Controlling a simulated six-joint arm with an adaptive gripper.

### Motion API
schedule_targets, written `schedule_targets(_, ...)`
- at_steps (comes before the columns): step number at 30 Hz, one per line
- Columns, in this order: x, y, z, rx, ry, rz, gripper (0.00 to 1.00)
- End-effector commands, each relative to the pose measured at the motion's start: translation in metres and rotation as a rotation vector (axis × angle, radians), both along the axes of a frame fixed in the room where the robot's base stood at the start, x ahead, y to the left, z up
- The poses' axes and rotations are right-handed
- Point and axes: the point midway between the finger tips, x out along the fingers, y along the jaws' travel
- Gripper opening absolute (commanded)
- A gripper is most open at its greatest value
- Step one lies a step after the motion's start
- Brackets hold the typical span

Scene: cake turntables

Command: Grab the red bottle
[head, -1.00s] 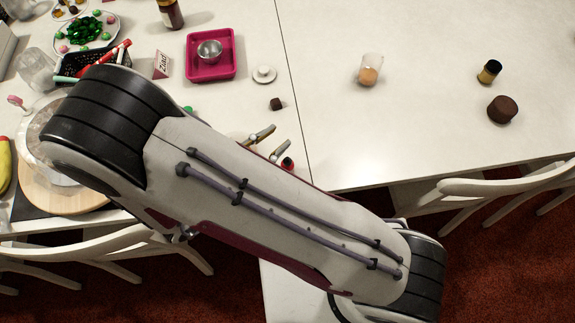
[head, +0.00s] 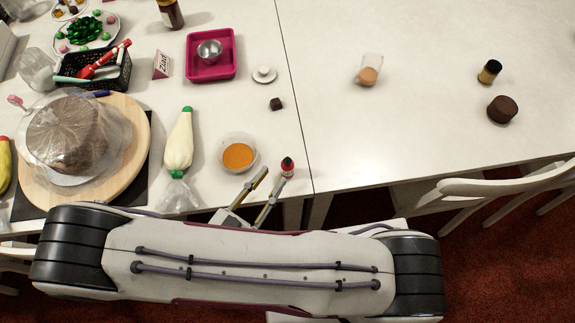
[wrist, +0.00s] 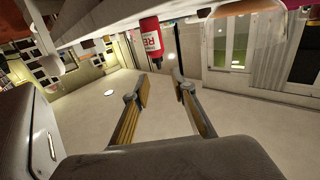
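The red bottle (head: 288,167) is small, with a dark top and a pale label, and stands near the front edge of the table beside the seam. It also shows in the wrist view (wrist: 150,42), where the picture is upside down. My gripper (head: 273,177) is open and empty, low at the table's front edge. In the head view the bottle is just past the right fingertip. In the wrist view it lies beyond the fingertips (wrist: 161,84), a little left of the middle of the gap, not held.
A bowl of orange filling (head: 238,156) and a piping bag (head: 179,140) lie left of the gripper. A wrapped cake (head: 66,135) sits on a round wooden board (head: 137,150). A chair (head: 500,182) stands at the right front edge. The table right of the seam is largely clear.

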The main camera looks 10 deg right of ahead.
Motion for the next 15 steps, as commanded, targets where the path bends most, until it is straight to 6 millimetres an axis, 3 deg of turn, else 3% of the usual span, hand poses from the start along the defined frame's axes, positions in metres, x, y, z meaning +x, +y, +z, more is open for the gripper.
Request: schedule_targets(15, 0.018, -0.016, 0.0, 0.0, 0.0, -0.001, 0.26)
